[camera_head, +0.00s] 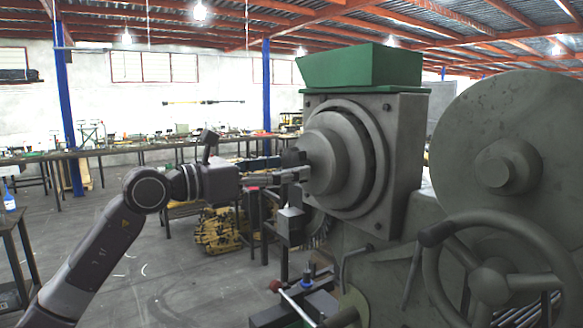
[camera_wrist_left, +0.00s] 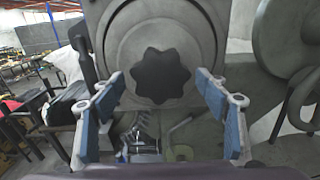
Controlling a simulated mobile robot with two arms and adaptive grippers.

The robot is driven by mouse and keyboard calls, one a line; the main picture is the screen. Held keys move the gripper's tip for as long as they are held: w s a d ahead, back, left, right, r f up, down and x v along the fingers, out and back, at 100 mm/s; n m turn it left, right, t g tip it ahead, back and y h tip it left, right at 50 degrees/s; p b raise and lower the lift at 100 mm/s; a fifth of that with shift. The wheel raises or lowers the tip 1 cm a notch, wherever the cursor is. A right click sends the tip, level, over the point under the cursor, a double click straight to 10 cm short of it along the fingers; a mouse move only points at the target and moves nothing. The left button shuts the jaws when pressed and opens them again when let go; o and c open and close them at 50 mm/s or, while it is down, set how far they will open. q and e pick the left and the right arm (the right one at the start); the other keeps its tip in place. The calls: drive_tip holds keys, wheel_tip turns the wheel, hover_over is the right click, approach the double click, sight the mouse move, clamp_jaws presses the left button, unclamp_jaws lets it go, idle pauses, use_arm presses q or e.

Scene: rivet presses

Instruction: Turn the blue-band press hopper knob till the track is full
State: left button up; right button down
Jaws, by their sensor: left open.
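The press hopper (camera_head: 360,66) is a green box on top of a grey press housing (camera_head: 405,150) with a large round front. The hopper knob is a dark, lobed knob (camera_wrist_left: 161,76) at the centre of that front, and it shows as a small dark shape in the head view (camera_head: 293,157). My left gripper (camera_head: 300,165) is open at the knob from the left. No blue band is clearly visible. The track's fill cannot be told.
A spoked handwheel (camera_head: 490,280) and a large round cover (camera_head: 490,150) stand at the right. A red-knobbed lever (camera_head: 276,286) sits below the gripper. Long workbenches (camera_head: 130,150) line the back wall. Open floor (camera_head: 170,270) lies at the left.

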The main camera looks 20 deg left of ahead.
use_arm(q)
drive_tip(key=v, duration=1)
